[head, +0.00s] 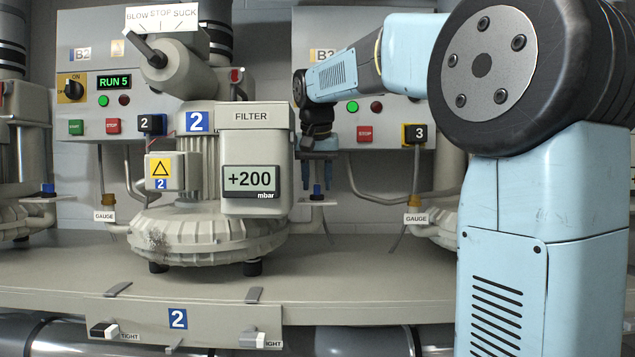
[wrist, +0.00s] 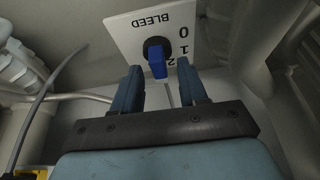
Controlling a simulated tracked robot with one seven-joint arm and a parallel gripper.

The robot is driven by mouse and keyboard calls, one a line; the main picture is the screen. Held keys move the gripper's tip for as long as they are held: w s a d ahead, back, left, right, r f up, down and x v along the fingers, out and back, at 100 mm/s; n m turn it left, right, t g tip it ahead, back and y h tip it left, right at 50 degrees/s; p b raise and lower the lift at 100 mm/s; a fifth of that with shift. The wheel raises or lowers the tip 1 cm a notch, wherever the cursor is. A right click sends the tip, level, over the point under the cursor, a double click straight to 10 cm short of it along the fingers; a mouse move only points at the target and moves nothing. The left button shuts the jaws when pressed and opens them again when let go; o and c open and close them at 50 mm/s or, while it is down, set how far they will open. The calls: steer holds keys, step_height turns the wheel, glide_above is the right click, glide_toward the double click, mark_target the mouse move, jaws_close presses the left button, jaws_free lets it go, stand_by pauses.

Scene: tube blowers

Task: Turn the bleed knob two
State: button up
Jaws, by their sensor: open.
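The bleed knob is a blue handle on a black hub (wrist: 157,66), on a white plate marked BLEED (wrist: 130,30) with 0, 1 and 2. The handle's long end lies close to the 2 and points toward my gripper. In the head view the blue knob (head: 317,190) sits on a small plate right of blower 2 (head: 205,235). My gripper (head: 319,176) points down just above it. In the wrist view my gripper (wrist: 161,78) is open, with one finger on each side of the handle. I cannot tell whether either finger touches it.
Blower 2's filter box (head: 253,170) reads +200 mbar and stands just left of my gripper. Panel B2 (head: 130,70) reads RUN 5. Another blue knob (head: 48,189) is at far left. A gauge pipe (head: 416,200) stands to the right.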

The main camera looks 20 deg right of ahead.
step_height(320, 180, up, 2)
steer(key=shift+r, duration=0.25)
steer(key=s+r, duration=1)
steer(key=s, duration=0.4)
steer(key=shift+w+d+f, duration=0.15)
steer(key=shift+f, duration=0.05)
steer(key=shift+c, duration=1.3)
steer(key=w+d+f+g+y, duration=0.1)
steer(key=w+d+f+y, duration=0.1)
steer(key=w+d+f+g+y, duration=0.1)
steer(key=w+d+f+y, duration=0.1)
steer(key=d+f, duration=0.1)
steer(key=shift+w+y, duration=0.2)
steer(key=shift+y, duration=0.1)
jaws_close()
steer(key=w+d+f+y, duration=0.1)
steer(key=w+d+y, duration=0.2)
steer(key=d+y, duration=0.45)
steer(key=h, duration=0.2)
glide_toward(320, 195)
step_height(320, 195, down, 4)
steer(key=a, duration=0.3)
steer(key=shift+w+a+f+t, duration=0.1)
steer(key=shift+w+a+t, duration=0.3)
steer(key=shift+w, duration=0.05)
